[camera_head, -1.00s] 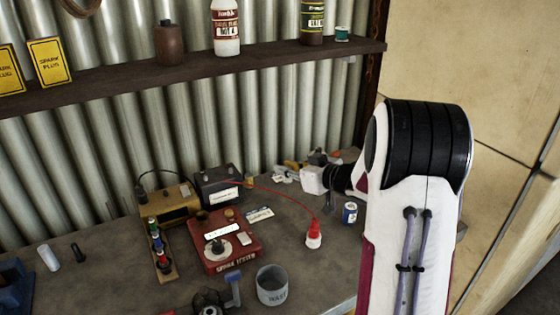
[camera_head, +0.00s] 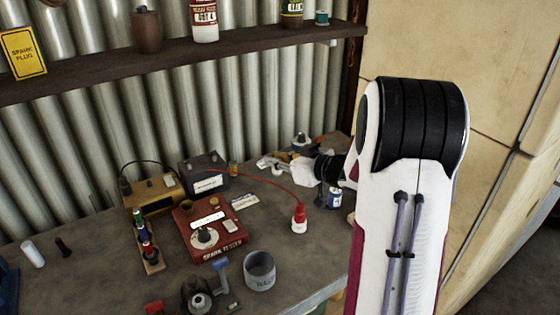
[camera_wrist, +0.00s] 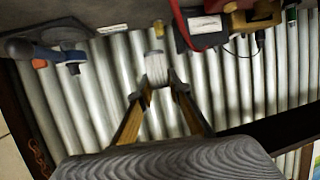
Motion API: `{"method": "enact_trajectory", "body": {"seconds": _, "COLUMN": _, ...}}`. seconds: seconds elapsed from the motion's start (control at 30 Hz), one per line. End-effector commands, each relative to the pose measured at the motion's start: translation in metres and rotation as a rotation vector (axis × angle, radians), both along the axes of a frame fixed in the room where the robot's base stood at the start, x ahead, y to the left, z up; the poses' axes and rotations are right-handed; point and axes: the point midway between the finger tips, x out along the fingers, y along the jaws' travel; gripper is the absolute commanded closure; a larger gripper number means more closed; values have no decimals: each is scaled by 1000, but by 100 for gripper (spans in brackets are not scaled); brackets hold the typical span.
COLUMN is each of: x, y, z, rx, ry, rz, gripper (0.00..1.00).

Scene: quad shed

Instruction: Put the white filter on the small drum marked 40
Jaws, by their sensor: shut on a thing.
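The white filter (camera_wrist: 154,70) is a short pale cylinder in the wrist view. My gripper (camera_wrist: 160,88) is shut on it, with an amber finger on each side, above the bench in front of the corrugated wall. In the head view my white wrist reaches in from the right, and the gripper end (camera_head: 280,162) is small and partly hidden. No marking 40 is readable. A dark plate (camera_wrist: 88,38) with blue-grey parts shows at the wrist view's upper left.
A red spark tester (camera_head: 209,230), a black battery box (camera_head: 203,174) and a yellow-brown box (camera_head: 153,194) stand left of the gripper. A red wire runs towards a red-capped bottle (camera_head: 299,220). A grey tin (camera_head: 260,270) stands in front. The shelf (camera_head: 180,66) runs along the wall.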

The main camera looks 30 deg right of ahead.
Motion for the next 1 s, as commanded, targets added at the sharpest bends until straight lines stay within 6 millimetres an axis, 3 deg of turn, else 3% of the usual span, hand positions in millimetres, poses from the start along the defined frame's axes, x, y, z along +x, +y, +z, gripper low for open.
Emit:
{"method": "enact_trajectory", "body": {"seconds": 0.27, "x": -8, "y": -19, "z": 8, "rx": -2, "ry": -2, "rz": -33, "gripper": 95}}
{"method": "enact_trajectory", "body": {"seconds": 0.47, "x": -30, "y": -57, "z": 27, "rx": -2, "ry": -2, "rz": -115, "gripper": 95}}
{"method": "enact_trajectory", "body": {"seconds": 0.8, "x": -85, "y": -128, "z": 56, "rx": -1, "ry": -1, "rz": -324, "gripper": 95}}
{"method": "enact_trajectory", "body": {"seconds": 1.0, "x": -95, "y": -139, "z": 52, "rx": 0, "ry": 0, "rz": -384, "gripper": 95}}
